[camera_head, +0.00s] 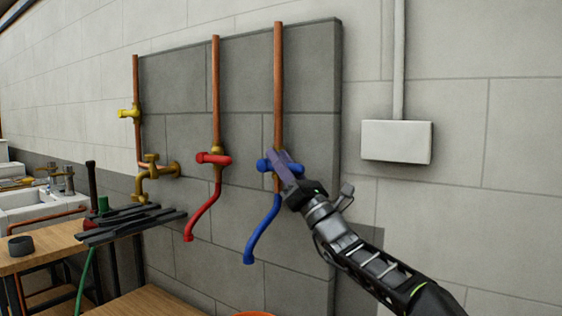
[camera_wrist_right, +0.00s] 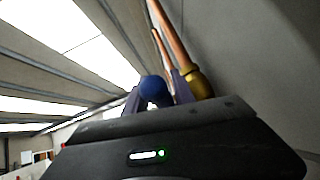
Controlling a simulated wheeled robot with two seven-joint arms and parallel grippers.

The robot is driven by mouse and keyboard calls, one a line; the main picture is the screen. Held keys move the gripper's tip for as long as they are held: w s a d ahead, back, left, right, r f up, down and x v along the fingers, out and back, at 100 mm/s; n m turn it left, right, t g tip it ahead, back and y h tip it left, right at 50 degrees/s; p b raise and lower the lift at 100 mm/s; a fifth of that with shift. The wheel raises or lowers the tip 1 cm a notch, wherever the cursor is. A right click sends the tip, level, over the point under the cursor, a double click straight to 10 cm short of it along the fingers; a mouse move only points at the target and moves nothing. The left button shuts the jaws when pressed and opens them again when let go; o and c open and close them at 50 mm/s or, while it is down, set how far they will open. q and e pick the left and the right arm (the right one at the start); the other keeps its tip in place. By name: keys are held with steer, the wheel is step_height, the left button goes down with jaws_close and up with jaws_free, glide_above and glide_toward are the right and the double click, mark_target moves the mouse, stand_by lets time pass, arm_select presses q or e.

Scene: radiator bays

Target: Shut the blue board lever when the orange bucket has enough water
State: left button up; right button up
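The blue board lever (camera_head: 264,165) sits on the rightmost copper pipe, above a blue spout (camera_head: 263,228). In the right wrist view, the lever's blue knob (camera_wrist_right: 153,88) lies between the two fingers, with little gap showing on either side. I cannot tell whether the fingers press on it. Only a sliver of the orange bucket's rim (camera_head: 254,314) shows at the bottom edge, below the blue spout. Its inside and water level are hidden. I see no water stream at the blue spout. My left gripper does not show.
A red tap (camera_head: 214,159) and spout stand left of the blue one. A brass tap (camera_head: 154,170) and a yellow lever (camera_head: 128,113) are farther left. A white box (camera_head: 396,141) is on the wall at right. Wooden benches (camera_head: 40,252) stand at lower left.

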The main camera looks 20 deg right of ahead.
steer(key=b+v, duration=0.1)
steer(key=v, duration=0.6)
steer(key=shift+s+f, duration=0.25)
steer(key=shift+f, duration=0.05)
stand_by(0.4)
